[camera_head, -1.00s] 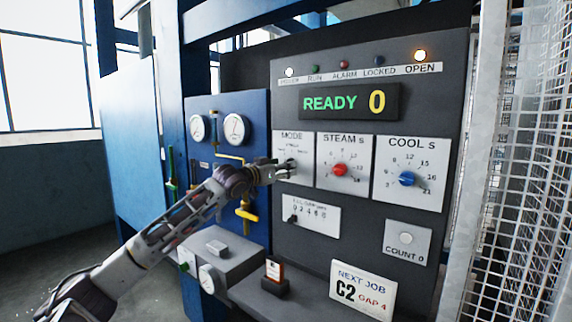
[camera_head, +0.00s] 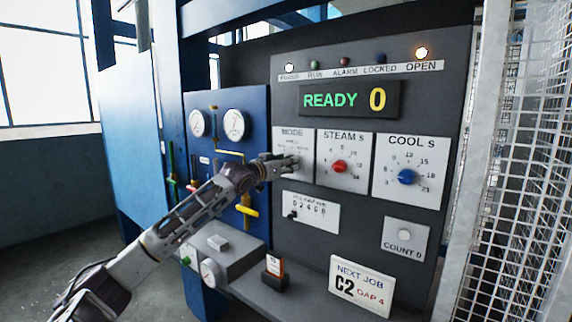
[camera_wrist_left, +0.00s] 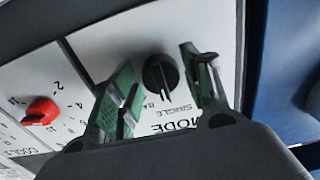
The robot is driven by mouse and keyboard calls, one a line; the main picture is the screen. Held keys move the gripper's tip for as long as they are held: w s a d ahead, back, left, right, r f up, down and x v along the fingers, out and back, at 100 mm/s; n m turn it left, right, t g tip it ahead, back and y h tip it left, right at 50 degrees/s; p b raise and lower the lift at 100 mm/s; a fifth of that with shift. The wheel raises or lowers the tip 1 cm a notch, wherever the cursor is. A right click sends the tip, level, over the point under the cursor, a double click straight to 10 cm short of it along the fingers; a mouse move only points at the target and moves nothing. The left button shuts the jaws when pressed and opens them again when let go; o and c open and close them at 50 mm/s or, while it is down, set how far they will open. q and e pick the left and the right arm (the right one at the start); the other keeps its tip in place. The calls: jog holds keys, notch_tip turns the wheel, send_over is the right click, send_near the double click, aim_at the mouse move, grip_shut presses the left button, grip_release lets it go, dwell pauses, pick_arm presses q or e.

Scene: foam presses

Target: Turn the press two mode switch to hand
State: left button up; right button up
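The mode panel (camera_head: 301,146) is a white plate at the left of the grey control face; my gripper covers most of its switch in the head view. In the left wrist view the mode switch (camera_wrist_left: 160,76) is a black round knob with a ridge, seen upside down, with "SINGLE" and part of another word beside it. My left gripper (camera_head: 288,166) is at this plate. In the wrist view its green-padded fingers (camera_wrist_left: 162,90) are apart, one on each side of the knob; contact cannot be told. My right gripper is not in view.
The steam dial (camera_head: 339,167) with a red knob and the cool dial (camera_head: 406,177) with a blue knob sit right of the mode plate. The display (camera_head: 349,101) reads READY 0. Gauges and yellow pipes on a blue panel (camera_head: 217,150) lie left. A mesh guard (camera_head: 520,160) stands right.

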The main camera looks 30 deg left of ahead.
pick_arm(q)
jog(key=c, duration=0.6)
jog(key=n+p, duration=0.3)
jog(key=n, duration=0.6)
jog(key=o, duration=0.6)
jog(key=shift+c, duration=0.2)
jog(key=o, duration=0.4)
jog(key=shift+o, duration=0.2)
jog(key=s, duration=1.2)
jog(key=shift+a, duration=0.4)
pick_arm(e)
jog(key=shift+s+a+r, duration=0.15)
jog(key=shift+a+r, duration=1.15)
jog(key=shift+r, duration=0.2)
